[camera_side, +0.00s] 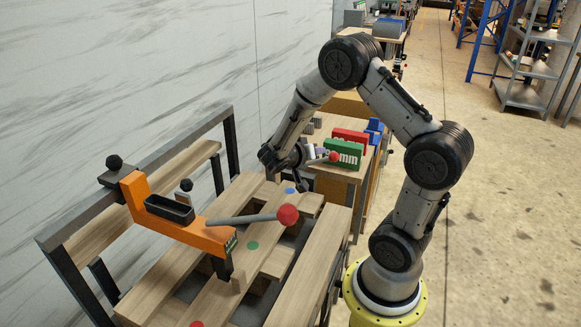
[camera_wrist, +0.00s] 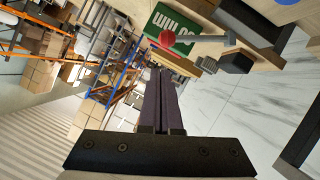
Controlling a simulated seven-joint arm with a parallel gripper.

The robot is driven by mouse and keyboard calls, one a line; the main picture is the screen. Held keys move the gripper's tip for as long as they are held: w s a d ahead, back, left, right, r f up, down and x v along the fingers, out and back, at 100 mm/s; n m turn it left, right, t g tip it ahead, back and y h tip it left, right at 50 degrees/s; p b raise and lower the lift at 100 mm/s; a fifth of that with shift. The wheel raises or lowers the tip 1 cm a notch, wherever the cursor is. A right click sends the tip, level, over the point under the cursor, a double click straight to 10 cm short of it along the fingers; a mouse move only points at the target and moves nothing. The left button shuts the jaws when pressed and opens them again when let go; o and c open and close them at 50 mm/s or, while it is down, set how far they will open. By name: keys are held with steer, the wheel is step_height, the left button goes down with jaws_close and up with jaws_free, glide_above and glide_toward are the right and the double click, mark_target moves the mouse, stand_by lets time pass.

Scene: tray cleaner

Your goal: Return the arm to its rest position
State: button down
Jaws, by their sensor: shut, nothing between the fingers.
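I cannot tell exactly how high the fingertips are above the slats.
An orange clamp-like device (camera_side: 150,208) with a grey lever ending in a red ball (camera_side: 288,214) stands on the table. Behind my gripper are a green block (camera_side: 346,151) and a red block (camera_side: 351,136). A marble wall (camera_side: 150,60) bounds the left; open floor (camera_side: 480,200) lies right.

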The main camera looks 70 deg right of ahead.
steer(key=s+a+r+t+y, duration=0.2)
steer(key=a+r+t+y, duration=0.1)
steer(key=a+r, duration=0.75)
steer(key=s+a+n+t+y, duration=0.2)
steer(key=s+a+n+y, duration=0.1)
steer(key=a+n+y, duration=0.2)
steer(key=s+a+n+t+y, duration=0.3)
steer(key=s+a+n+y, duration=0.1)
steer(key=a+n, duration=0.6)
steer(key=a+y, duration=0.1)
steer(key=a, duration=0.2)
steer(key=shift+a+r, duration=0.35)
steer(key=shift+r, duration=0.05)
